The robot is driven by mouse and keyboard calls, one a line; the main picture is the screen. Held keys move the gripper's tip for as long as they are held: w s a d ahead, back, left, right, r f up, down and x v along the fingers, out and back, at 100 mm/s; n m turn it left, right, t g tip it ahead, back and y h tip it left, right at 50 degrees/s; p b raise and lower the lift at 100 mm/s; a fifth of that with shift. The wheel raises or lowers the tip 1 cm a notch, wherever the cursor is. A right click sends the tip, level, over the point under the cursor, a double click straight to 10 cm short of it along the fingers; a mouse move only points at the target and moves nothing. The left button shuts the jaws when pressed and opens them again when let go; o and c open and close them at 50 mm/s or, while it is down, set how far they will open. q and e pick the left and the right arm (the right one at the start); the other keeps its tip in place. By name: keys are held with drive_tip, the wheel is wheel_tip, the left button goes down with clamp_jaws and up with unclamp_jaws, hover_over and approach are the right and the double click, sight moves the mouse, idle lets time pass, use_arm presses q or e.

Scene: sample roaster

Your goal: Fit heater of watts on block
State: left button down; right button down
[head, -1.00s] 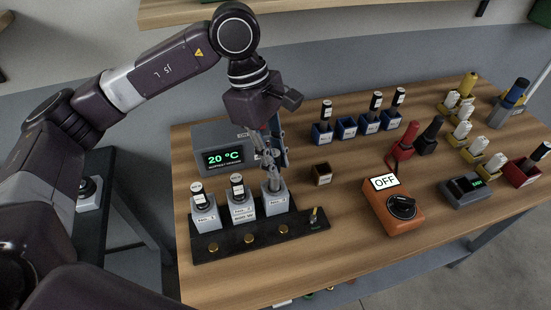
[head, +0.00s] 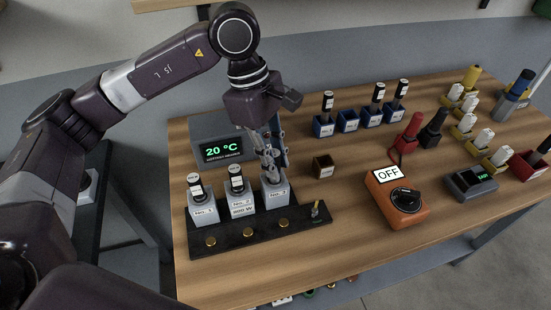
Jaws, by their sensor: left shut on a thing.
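My left gripper (head: 269,168) is shut on a slim heater at the grey block No. 3 (head: 275,194). The fingers cover most of the heater, and I cannot tell how deep it sits in the block. The grey blocks No. 1 (head: 203,212) and No. 2 (head: 243,202) stand to its left on a black base (head: 283,228). Black-topped heaters with white labels stand upright in No. 1 (head: 194,182) and No. 2 (head: 236,174). A plate reading 600 W is on the front of No. 2. My right gripper is not in view.
A display reading 20 °C (head: 222,151) stands behind the blocks. Blue holders (head: 347,122), some with heaters, line the back.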

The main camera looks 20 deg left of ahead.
use_arm(q)
drive_tip(key=shift+f+b, duration=0.8)
drive_tip(key=shift+f, duration=0.2)
drive_tip(key=c, duration=1.7)
unclamp_jaws()
drive_tip(key=v, duration=1.2)
drive_tip(key=shift+r, duration=0.1)
drive_tip(key=shift+d, duration=0.1)
